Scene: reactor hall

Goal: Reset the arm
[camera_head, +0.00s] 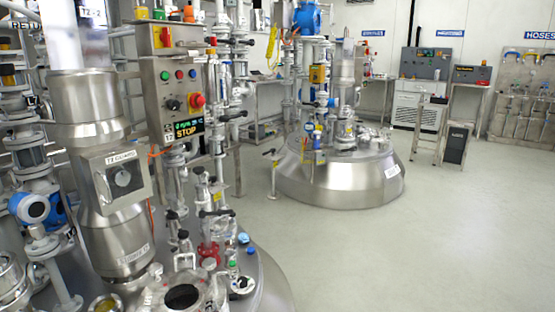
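Neither of my grippers shows in the head view, and no part of my arms can be made out. Whether they are open or shut is hidden from this view. The task names no object besides the arm.
A steel reactor vessel top (262,283) with pipes and valves fills the near left. A control box (178,85) with buttons and a lit display stands above it. A second reactor (335,180) stands mid-room. A cart (455,143) is at the back. Grey floor (450,235) is clear at right.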

